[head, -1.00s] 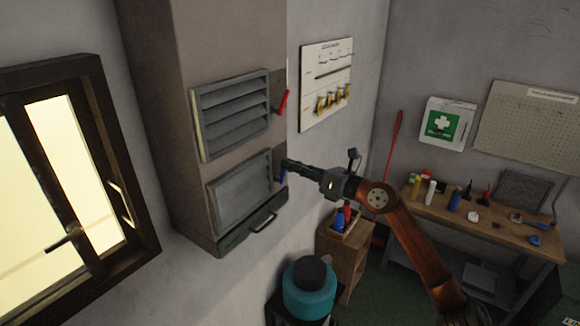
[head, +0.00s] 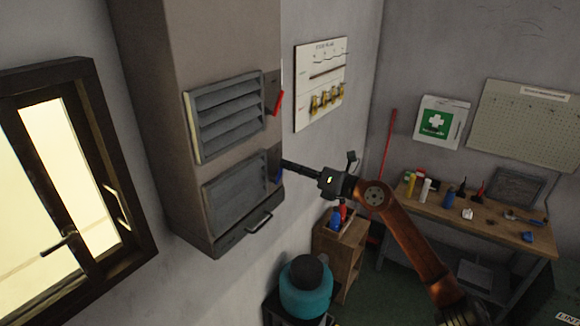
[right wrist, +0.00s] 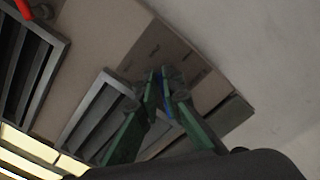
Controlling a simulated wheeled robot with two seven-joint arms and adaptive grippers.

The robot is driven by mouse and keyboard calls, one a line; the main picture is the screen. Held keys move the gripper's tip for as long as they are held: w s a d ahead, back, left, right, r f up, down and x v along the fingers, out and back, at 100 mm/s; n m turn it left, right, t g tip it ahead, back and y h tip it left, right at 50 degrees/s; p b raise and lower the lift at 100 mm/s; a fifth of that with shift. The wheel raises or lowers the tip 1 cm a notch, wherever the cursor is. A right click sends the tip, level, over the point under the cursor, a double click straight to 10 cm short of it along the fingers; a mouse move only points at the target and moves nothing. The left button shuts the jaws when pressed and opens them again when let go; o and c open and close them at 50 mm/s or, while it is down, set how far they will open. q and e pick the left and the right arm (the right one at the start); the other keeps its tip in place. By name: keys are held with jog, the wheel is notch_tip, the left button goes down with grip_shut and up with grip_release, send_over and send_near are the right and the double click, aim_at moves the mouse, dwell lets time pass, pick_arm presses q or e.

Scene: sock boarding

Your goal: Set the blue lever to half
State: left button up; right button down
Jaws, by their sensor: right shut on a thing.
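The blue lever (head: 278,175) is on the side of the grey-brown wall cabinet (head: 160,120), beside the lower louvre (head: 236,192). My right gripper (head: 285,163) reaches it from the right and is shut on it. In the right wrist view the blue lever (right wrist: 167,105) shows as a thin strip between the green fingers of my right gripper (right wrist: 164,80). The fingers hide much of it, so its exact angle is hard to tell. The lower louvre (right wrist: 100,110) shows tilted slats there. My left gripper is not in view.
A red lever (head: 275,102) sits above, beside the upper louvre (head: 228,117). A handle (head: 259,223) sticks out at the cabinet's bottom. A board with yellow items (head: 321,83) hangs right of it. A teal container (head: 306,288) stands below. A window (head: 75,185) is at left.

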jog(key=c, duration=2.1)
grip_release()
jog(key=shift+d, duration=0.1)
jog(key=v, duration=1.2)
